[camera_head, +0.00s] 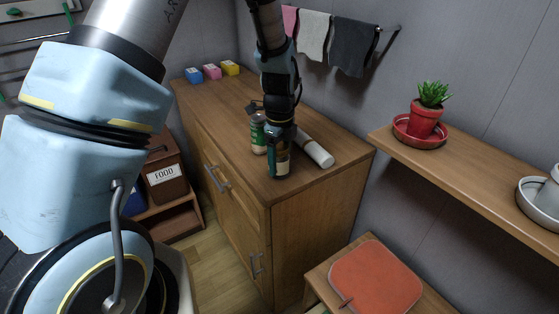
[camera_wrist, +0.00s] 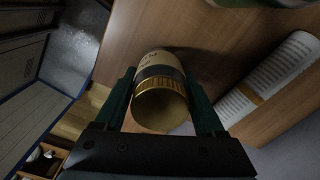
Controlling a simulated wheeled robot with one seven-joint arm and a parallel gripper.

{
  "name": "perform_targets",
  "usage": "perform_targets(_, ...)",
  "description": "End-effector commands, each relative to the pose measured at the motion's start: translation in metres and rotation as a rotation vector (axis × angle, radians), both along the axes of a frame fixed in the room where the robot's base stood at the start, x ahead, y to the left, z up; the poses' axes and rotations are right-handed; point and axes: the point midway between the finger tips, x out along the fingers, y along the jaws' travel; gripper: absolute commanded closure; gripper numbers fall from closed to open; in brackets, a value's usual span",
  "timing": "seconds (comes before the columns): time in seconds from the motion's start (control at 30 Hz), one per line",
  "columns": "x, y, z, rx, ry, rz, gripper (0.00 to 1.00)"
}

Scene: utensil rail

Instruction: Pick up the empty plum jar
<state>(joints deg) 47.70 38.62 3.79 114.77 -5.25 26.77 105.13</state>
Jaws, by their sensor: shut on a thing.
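My gripper (camera_head: 278,162) is over the near end of the wooden cabinet top. Its two dark green fingers (camera_wrist: 162,95) are shut on a jar (camera_wrist: 160,103), one on each side. In the wrist view the jar has a cream label with dark print, a dark band and a gold rim. In the head view the jar (camera_head: 284,163) is partly hidden by the fingers. I cannot tell whether its base touches the cabinet top.
Several small coloured boxes (camera_head: 212,72) stand at the back. A shelf (camera_head: 460,175) with a potted plant (camera_head: 426,115) is on the right.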

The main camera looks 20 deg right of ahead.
Motion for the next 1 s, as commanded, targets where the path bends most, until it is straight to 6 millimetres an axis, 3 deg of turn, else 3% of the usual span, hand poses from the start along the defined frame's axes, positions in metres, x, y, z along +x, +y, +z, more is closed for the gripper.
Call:
perform_targets(0.03, 0.000, 0.000, 0.000, 0.000, 0.000, 0.000, 0.65)
perform_targets(0.27, 0.000, 0.000, 0.000, 0.000, 0.000, 0.000, 0.91)
perform_targets(0.57, 0.000, 0.000, 0.004, -0.002, -0.001, 0.000, 0.93)
perform_targets(0.67, 0.001, -0.001, 0.015, -0.004, -0.003, -0.001, 0.93)
perform_targets(1.0, 0.001, -0.001, 0.079, -0.004, -0.004, -0.001, 0.93)
